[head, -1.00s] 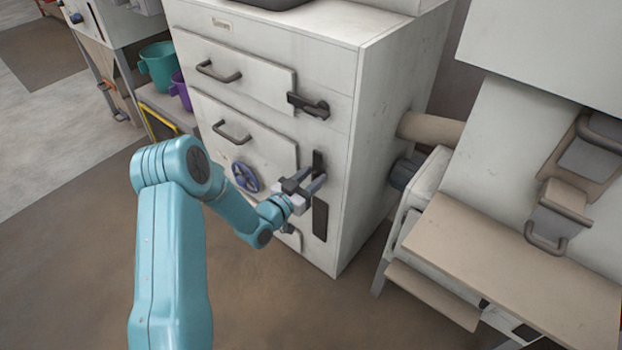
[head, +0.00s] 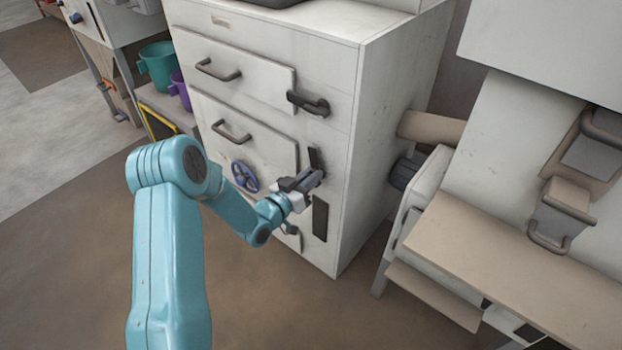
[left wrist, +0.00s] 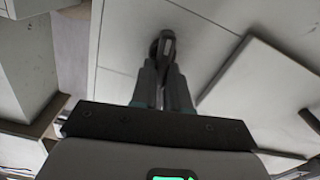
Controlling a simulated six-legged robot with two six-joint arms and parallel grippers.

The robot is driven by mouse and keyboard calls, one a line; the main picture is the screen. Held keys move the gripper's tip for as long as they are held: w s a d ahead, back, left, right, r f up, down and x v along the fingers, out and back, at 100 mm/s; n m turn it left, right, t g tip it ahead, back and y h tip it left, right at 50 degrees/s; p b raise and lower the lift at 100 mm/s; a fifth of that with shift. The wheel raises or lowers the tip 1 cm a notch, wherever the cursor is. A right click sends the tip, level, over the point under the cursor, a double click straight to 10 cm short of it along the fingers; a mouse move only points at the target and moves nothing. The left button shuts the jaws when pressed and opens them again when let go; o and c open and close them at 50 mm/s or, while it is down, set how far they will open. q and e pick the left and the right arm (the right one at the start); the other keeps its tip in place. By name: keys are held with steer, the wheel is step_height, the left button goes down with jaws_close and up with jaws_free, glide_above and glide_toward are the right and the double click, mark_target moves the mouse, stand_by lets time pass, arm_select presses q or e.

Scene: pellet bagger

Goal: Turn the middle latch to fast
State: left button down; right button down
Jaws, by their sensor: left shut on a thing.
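The middle latch is a dark handle at the right edge of the middle door (head: 262,150) on the white cabinet. Its dark mount (head: 315,158) shows just above my gripper in the head view. My left gripper (head: 313,179) is shut on the latch's handle. In the left wrist view the dark latch (left wrist: 166,45) stands between the two fingertips (left wrist: 164,72). The gripper hides most of the handle in the head view, so its exact angle is hard to tell. My right gripper is not in view.
The upper latch (head: 308,104) sticks out to the right above my gripper. A dark upright plate (head: 320,218) and a lower latch (head: 290,230) are below. A beige bench (head: 500,250) stands at the right.

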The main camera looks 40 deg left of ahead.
arm_select(q)
steer(key=shift+a+f+n+b, duration=0.25)
steer(key=shift+n+b, duration=0.15)
steer(key=shift+n, duration=2.2)
steer(key=shift+a+f+n+b, duration=0.15)
steer(key=shift+f+n+b, duration=0.2)
steer(key=shift+n, duration=2.25)
steer(key=shift+a+f+n+b, duration=0.2)
steer(key=shift+n+b, duration=0.2)
steer(key=shift+n, duration=2.5)
steer(key=c, duration=1.1)
jaws_free()
steer(key=s+p, duration=0.1)
steer(key=s, duration=0.4)
steer(key=s+a+p, duration=0.1)
steer(key=s, duration=1)
steer(key=shift+s+a+p, duration=0.15)
steer(key=shift+p, duration=0.25)
